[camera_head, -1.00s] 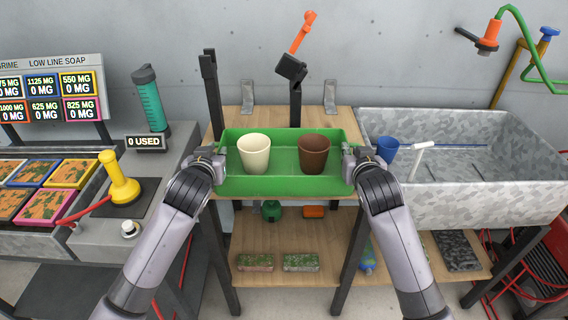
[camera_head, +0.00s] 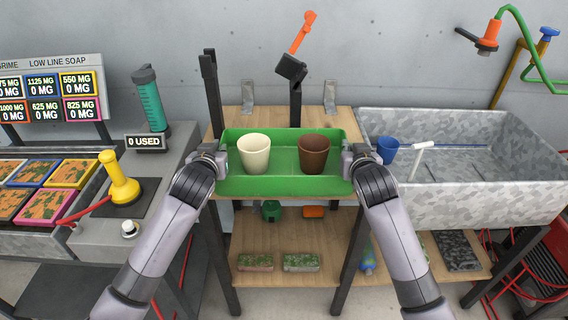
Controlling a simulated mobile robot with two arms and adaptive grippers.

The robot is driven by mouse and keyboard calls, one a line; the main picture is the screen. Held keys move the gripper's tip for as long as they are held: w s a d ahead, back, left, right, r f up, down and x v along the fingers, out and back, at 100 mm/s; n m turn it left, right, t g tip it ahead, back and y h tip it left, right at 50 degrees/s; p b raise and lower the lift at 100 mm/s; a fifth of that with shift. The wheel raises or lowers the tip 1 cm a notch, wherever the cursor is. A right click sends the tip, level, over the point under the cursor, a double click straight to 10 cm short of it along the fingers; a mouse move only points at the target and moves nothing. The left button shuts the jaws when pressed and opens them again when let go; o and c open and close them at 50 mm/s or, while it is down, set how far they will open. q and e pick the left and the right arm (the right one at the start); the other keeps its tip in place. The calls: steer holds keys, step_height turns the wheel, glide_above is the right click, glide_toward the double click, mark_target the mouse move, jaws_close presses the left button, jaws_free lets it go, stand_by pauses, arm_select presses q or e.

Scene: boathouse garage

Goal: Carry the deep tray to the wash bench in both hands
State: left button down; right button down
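The deep green tray (camera_head: 284,184) sits level at the front of a wooden-topped stand (camera_head: 240,119), in the middle of the view. A cream cup (camera_head: 254,154) and a brown cup (camera_head: 314,154) stand upright in it. My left gripper (camera_head: 220,160) is at the tray's left end wall. My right gripper (camera_head: 347,160) is at its right end wall. Both touch or nearly touch the tray. The fingers are small and partly hidden, so I cannot tell how far they are shut. A grey speckled wash basin (camera_head: 470,205) stands at the right.
A blue cup (camera_head: 387,150) stands by the basin's left end, close to my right gripper. A white-handled tool (camera_head: 421,158) lies in the basin. A yellow-handled pump (camera_head: 120,180) stands on the left counter. Bricks and bottles lie on the lower shelf (camera_head: 270,238).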

arm_select(q)
steer(key=shift+r, duration=0.2)
arm_select(e)
steer(key=shift+r, duration=0.2)
stand_by(0.4)
